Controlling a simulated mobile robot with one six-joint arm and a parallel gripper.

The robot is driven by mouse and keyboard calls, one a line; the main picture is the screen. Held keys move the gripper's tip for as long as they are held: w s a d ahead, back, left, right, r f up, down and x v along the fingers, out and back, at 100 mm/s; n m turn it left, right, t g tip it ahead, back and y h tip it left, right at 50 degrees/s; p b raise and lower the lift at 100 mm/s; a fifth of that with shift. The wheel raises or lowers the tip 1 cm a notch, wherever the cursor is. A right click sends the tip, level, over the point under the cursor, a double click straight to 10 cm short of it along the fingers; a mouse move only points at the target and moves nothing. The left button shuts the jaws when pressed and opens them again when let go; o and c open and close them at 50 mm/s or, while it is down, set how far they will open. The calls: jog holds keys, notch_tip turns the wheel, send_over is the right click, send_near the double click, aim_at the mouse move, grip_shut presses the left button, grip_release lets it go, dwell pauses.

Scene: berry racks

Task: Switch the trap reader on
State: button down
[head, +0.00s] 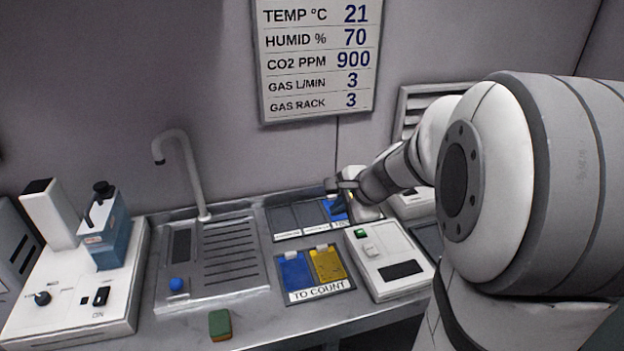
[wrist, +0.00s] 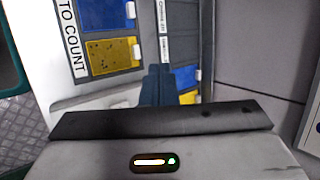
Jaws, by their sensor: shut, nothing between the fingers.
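I take the white box (head: 390,268) right of the TO COUNT tray to be the trap reader. It has a small green part (head: 360,233), a raised white part (head: 371,248) and a dark panel on top. Whether it is on cannot be told. My gripper (head: 332,187) is shut and empty, above the back tray and behind the reader. There the gripper body hides most of the bench nearest the camera.
The TO COUNT tray (head: 318,294) holds a blue and a yellow card. A back tray (head: 286,233) has dark slots and a blue card. A sink with a tall tap (head: 187,170) lies left, then a white instrument (head: 75,310) with an ON switch. A green sponge (head: 220,325) lies in front.

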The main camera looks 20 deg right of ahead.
aim_at(364, 234)
jog(key=w+d+f+m+t+h, duration=0.1)
jog(key=w+d+m, duration=0.4)
jog(key=d, duration=0.5)
notch_tip(364, 234, down, 2)
jog(key=m+t, duration=0.1)
jog(key=m, duration=0.1)
jog(key=shift+w+m+b, duration=0.25)
jog(key=shift+m+b, duration=0.05)
jog(key=shift+b, duration=0.05)
jog(key=shift+a, duration=0.1)
notch_tip(364, 234, down, 9)
jog(key=b, duration=0.7)
jog(key=shift+r+b, duration=0.1)
jog(key=shift+b, duration=0.3)
dwell(0.4)
jog(key=shift+f+b, duration=0.4)
jog(key=shift+b, duration=0.1)
